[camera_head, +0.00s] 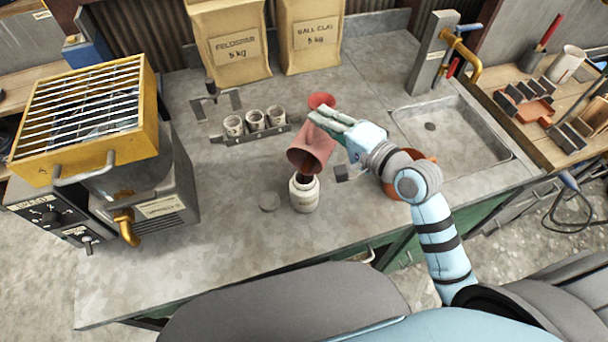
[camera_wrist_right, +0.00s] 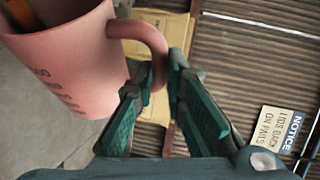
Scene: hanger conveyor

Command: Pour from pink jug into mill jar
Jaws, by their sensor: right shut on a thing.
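The pink jug (camera_head: 316,146) is tilted, with its mouth facing down over the mill jar. My right gripper (camera_head: 336,124) is shut on the jug's handle, which shows between the fingers (camera_wrist_right: 168,88) in the right wrist view. There the jug (camera_wrist_right: 75,62) fills the upper left, with orange-brown contents (camera_wrist_right: 22,12) near its rim. The white mill jar (camera_head: 305,195) stands upright and open on the grey bench, just below the jug's mouth. Dark brown shows at the jar's opening; I cannot tell whether it is a stream or contents. My left gripper is not in view.
A grey disc (camera_head: 269,201) lies left of the jar. Several small cups (camera_head: 255,121) stand in a rack behind it. A sink (camera_head: 456,140) is at the right, a yellow-topped machine (camera_head: 150,190) at the left. Paper bags (camera_head: 230,48) stand at the back. The bench front is clear.

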